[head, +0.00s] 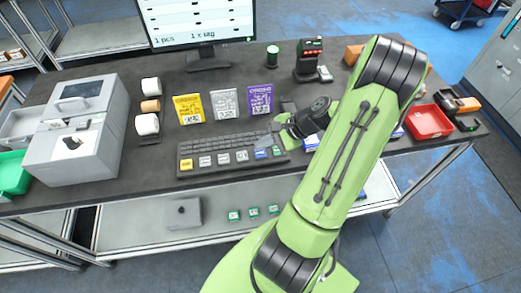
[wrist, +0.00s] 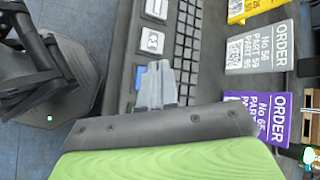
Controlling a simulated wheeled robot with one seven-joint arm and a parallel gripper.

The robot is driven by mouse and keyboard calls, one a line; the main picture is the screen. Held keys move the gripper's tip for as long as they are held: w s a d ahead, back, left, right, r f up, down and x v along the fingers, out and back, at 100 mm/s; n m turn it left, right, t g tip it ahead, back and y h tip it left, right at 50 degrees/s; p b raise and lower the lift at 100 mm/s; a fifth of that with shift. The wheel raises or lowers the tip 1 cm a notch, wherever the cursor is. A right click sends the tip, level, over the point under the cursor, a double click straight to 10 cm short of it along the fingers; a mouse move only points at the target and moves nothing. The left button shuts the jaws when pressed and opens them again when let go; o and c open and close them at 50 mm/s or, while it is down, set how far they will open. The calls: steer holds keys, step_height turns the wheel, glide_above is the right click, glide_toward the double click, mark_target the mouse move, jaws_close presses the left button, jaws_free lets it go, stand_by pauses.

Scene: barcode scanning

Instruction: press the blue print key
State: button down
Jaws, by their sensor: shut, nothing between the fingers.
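The blue print key (head: 261,154) is in the front row of large keys on the dark keyboard (head: 215,146), between a white key and a green key (head: 277,151). In the wrist view, part of the blue key (wrist: 140,76) shows just left of my grey fingertips, which partly cover it. My gripper (head: 265,139) is shut and empty, over the right part of the keyboard. It also shows in the wrist view (wrist: 158,68), with the fingers together. I cannot tell whether the fingertips touch the key.
Yellow (head: 188,108), grey (head: 224,104) and purple (head: 260,99) order cards stand behind the keyboard. A monitor (head: 200,22) is at the back, a grey printer-like machine (head: 75,130) at the left. A red tray (head: 429,122) is at the right, beyond my arm.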

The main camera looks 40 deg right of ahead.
mark_target(264, 153)
step_height(264, 153, up, 4)
steer(key=p, duration=0.3)
steer(key=shift+r+p, duration=0.25)
steer(key=shift+p, duration=0.1)
steer(key=shift+f, duration=0.15)
steer(key=a+r+n+g+h, duration=0.4)
steer(key=a+r+n, duration=0.8)
steer(key=a, duration=0.2)
steer(key=s+a+r+n+t+h, duration=0.1)
steer(key=s+a+r+n+t, duration=0.1)
steer(key=s+a+r+n, duration=0.4)
steer(key=s+r+n, duration=0.1)
steer(key=s, duration=0.3)
steer(key=shift+s+a+n+h, duration=0.15)
steer(key=shift+a+n+h, duration=0.05)
steer(key=shift+n+h, duration=0.1)
